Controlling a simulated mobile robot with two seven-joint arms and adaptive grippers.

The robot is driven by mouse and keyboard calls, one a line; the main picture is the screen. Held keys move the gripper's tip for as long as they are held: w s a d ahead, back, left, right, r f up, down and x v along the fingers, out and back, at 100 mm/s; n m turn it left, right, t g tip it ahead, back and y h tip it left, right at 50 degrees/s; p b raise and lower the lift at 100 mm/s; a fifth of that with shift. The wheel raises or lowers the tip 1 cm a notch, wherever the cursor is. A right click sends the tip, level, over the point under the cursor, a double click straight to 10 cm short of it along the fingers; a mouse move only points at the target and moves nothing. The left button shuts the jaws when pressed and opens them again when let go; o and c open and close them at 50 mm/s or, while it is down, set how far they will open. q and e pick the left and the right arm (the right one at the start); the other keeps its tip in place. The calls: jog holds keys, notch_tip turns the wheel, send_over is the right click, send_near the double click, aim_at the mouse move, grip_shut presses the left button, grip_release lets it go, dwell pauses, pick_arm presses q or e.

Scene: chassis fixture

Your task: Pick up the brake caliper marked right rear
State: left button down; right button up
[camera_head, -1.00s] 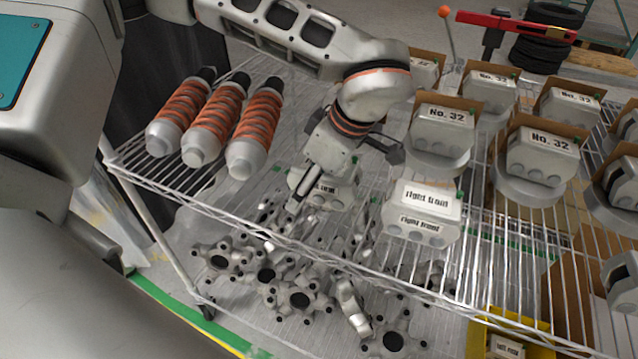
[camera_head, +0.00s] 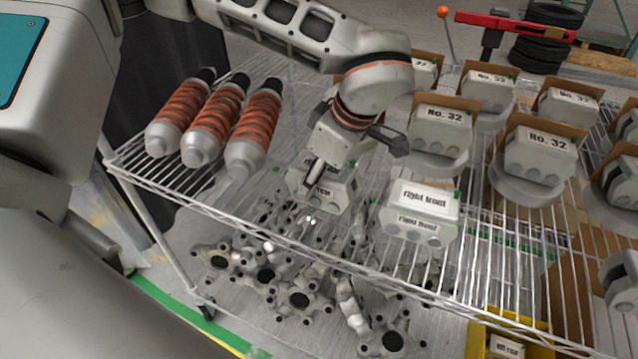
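A grey brake caliper (camera_head: 335,197) sits on the wire shelf, left of the caliper labelled "right front" (camera_head: 418,222). Its white label is partly covered by my gripper; the lower line seems to read "rear". My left gripper (camera_head: 352,166) comes down from above, its fingers spread apart. One finger lies in front of the caliper's label, the other stands out to the right, behind the caliper. I cannot tell whether the near finger touches the caliper. My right gripper is not in view.
Orange-sprung dampers (camera_head: 215,124) lie on the shelf's left. Several calipers marked "No. 32" (camera_head: 441,128) stand to the right and behind. Metal hubs (camera_head: 300,299) lie below the wire shelf (camera_head: 200,197). A yellow bin (camera_head: 481,336) is at the bottom right.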

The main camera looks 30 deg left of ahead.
pick_arm(q)
jog(key=shift+s+a+f, duration=0.3)
jog(key=shift+s+f, duration=0.45)
jog(key=shift+f, duration=0.15)
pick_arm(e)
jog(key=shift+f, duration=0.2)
pick_arm(q)
jog(key=shift+a+r, duration=0.2)
jog(key=shift+r, duration=1.15)
jog(key=shift+w+a+r, duration=0.1)
jog(key=shift+w+r, duration=0.1)
jog(key=shift+r, duration=0.15)
jog(key=shift+s, duration=0.35)
jog(key=s+d+b, duration=0.1)
jog(key=s+b, duration=0.1)
jog(key=s, duration=1.5)
jog(key=shift+d+r, duration=0.15)
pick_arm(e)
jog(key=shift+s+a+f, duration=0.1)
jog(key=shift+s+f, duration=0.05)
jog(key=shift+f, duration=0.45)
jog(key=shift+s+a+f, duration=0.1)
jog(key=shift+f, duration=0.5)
